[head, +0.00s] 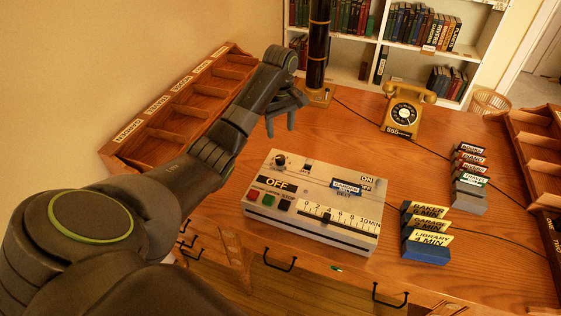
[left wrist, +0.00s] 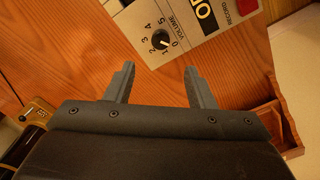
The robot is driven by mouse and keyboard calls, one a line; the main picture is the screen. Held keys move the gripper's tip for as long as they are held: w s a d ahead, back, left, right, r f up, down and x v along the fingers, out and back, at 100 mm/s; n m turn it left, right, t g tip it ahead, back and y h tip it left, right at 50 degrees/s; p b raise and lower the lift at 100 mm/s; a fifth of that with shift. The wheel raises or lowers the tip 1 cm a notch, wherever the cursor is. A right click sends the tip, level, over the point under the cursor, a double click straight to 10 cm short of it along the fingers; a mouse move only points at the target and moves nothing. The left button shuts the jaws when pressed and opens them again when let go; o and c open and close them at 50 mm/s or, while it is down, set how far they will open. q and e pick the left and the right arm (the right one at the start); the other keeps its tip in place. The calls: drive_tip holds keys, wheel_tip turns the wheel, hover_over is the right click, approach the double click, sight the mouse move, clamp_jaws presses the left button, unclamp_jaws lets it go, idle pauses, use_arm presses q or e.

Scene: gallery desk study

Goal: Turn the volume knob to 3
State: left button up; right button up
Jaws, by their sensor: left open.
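The volume knob (head: 281,160) is a small black dial at the far left corner of the grey recorder panel (head: 320,240). In the left wrist view the knob (left wrist: 160,39) sits inside a ring of numbers from 0 to 5, beside the word VOLUME. Its white mark appears to point to the lower right, near 0. My left gripper (head: 282,123) is open and empty above the desk, behind the knob and apart from it. In the left wrist view its two fingers (left wrist: 160,72) point toward the knob. My right gripper is out of view.
A black column (head: 318,45) and a yellow telephone (head: 407,110) stand behind the recorder. A wooden rack (head: 110,155) lies at left. Labelled card holders (head: 425,243) stand to the right. Bare desk (head: 350,130) lies between the recorder and telephone.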

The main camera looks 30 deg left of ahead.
sight(280, 157)
use_arm(q)
wheel_tip(280, 157, down, 11)
drive_tip(key=shift+f, duration=0.2)
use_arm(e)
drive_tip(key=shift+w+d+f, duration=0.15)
use_arm(q)
drive_tip(key=shift+c, duration=0.3)
